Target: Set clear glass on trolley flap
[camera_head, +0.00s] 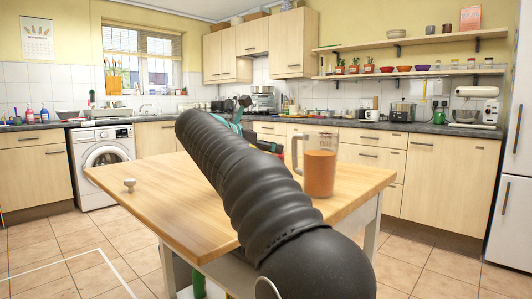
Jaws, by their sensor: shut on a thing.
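A clear glass (320,165) with a handle on its left side holds an orange filling. It is upright at the right part of the wooden trolley top (150,200); I cannot tell whether its base touches the wood. My gripper (282,149) is mostly hidden behind my black-sleeved arm, with teal, dark and red parts showing beside the glass's handle. It is shut on the glass; the fingertips are not clearly seen. The trolley flap cannot be told apart from the rest of the top.
The left part of the top is otherwise clear. Behind are the worktop, a washing machine (103,163) and base cabinets. A fridge (514,140) stands at right.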

